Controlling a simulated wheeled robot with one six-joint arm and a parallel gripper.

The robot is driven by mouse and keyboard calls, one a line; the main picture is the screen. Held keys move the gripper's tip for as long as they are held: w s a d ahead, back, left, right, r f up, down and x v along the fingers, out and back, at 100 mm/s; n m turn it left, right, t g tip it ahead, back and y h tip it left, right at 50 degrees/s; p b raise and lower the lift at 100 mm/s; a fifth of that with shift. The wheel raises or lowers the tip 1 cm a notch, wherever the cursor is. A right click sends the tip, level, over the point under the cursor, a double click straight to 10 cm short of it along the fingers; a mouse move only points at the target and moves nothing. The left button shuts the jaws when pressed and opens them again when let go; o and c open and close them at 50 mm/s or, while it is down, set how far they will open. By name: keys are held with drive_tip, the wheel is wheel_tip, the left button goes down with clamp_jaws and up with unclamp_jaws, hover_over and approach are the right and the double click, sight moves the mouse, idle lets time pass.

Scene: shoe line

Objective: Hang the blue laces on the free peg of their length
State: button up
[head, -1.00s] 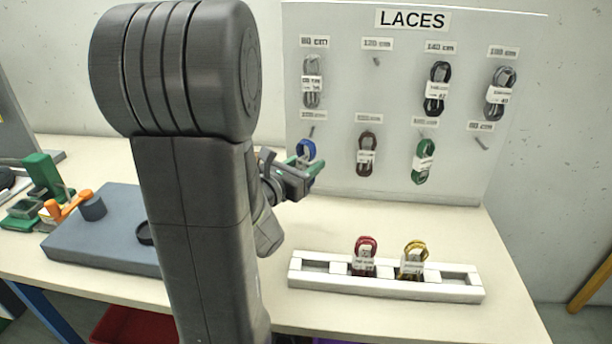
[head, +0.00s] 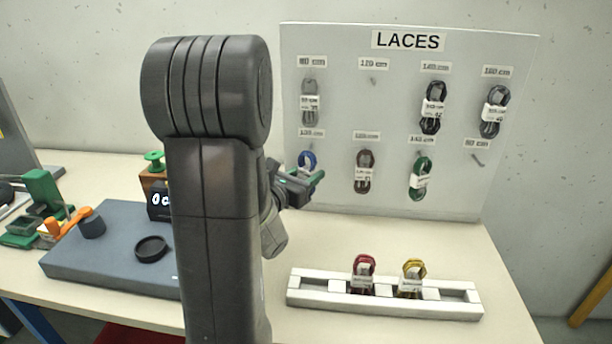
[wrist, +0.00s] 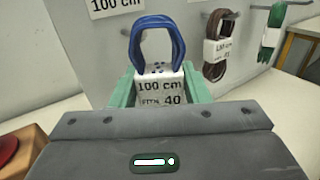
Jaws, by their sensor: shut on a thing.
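The blue laces (head: 308,160) stand as an upright loop in front of the board's lower left peg place. In the wrist view the blue loop (wrist: 157,42) rises from a white band (wrist: 160,88) reading 100 cm. My gripper (wrist: 160,90) is shut on that band, its green fingers on both sides. In the head view my gripper (head: 305,182) is partly behind my arm. The label above that place (wrist: 115,5) reads 100 cm in the wrist view. Whether the loop touches the peg cannot be told.
The LACES board (head: 450,110) holds grey, black, brown and green laces. Bare pegs show at top (head: 373,81) and lower right (head: 478,160). A white rack (head: 385,305) holds red and yellow laces. A blue-grey slab (head: 110,255) lies left.

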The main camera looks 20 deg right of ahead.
drive_tip(key=shift+w+d+f+b, duration=0.1)
drive_tip(key=shift+w+d+f, duration=0.1)
drive_tip(key=shift+w+d, duration=0.4)
drive_tip(key=shift+w+d+f+b, duration=0.15)
drive_tip(key=shift+w+d, duration=0.1)
drive_tip(key=shift+w, duration=0.55)
drive_tip(key=shift+w+d+f+b, duration=0.1)
drive_tip(key=shift+w+d+f, duration=0.1)
drive_tip(key=shift+w+d, duration=0.4)
drive_tip(key=shift+w+a, duration=0.1)
drive_tip(key=shift+a, duration=0.05)
drive_tip(key=o, duration=1.1)
drive_tip(key=shift+r, duration=0.1)
drive_tip(key=shift+a, duration=0.1)
drive_tip(key=shift+a, duration=0.2)
drive_tip(key=b+v, duration=0.1)
drive_tip(key=v, duration=1.2)
drive_tip(key=shift+s+b, duration=0.3)
drive_tip(key=shift+s, duration=0.1)
